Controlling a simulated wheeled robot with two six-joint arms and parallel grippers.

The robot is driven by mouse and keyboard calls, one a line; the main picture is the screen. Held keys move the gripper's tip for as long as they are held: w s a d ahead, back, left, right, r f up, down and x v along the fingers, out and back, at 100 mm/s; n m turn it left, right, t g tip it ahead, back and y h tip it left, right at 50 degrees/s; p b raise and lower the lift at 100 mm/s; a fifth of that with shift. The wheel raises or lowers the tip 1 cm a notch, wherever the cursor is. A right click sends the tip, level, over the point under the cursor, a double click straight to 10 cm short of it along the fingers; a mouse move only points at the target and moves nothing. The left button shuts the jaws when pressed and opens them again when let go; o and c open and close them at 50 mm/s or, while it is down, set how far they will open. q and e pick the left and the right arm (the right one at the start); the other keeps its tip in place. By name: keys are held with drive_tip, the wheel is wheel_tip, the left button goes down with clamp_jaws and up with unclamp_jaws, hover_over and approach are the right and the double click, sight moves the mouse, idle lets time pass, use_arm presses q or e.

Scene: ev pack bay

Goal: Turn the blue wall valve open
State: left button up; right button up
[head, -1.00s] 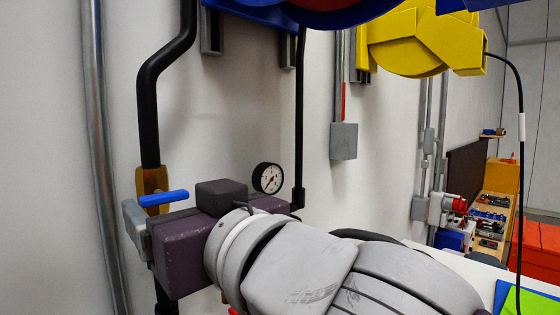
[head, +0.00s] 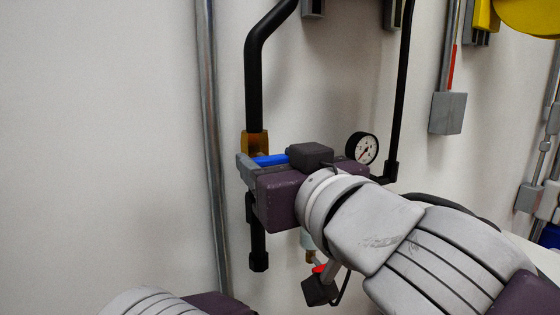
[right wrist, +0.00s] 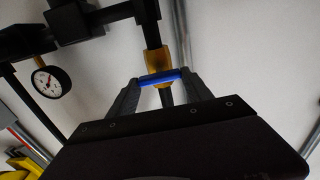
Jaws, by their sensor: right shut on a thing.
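The blue valve handle (head: 270,160) sits at the brass valve body (head: 256,141) on the black wall pipe (head: 253,85). My right gripper (head: 250,164) reaches in from the right and is shut on the handle. In the right wrist view the blue handle (right wrist: 160,77) lies crosswise between my right fingertips, in front of the brass body (right wrist: 157,60). Part of the handle is hidden behind my right gripper in the head view. My left gripper is not in view; only a link of my left arm shows at the bottom left.
A pressure gauge (head: 362,149) is close to the right of my gripper, beside a thin black pipe (head: 401,90). A grey conduit (head: 211,130) runs down the wall to the left. A grey box (head: 447,113) hangs at the right. The wall at far left is bare.

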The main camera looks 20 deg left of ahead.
drive_tip(key=n, duration=0.4)
drive_tip(key=shift+b, duration=0.35)
drive_tip(key=n, duration=0.4)
drive_tip(key=shift+s+a, duration=0.1)
drive_tip(key=n, duration=0.5)
drive_tip(key=shift+f, duration=0.1)
drive_tip(key=n+p, duration=0.1)
drive_tip(key=n, duration=0.3)
drive_tip(key=shift+f+n, duration=0.1)
drive_tip(key=shift+n, duration=0.5)
drive_tip(key=o, duration=1.1)
drive_tip(key=shift+c, duration=0.2)
drive_tip(key=o, duration=0.3)
drive_tip(key=shift+a, duration=0.15)
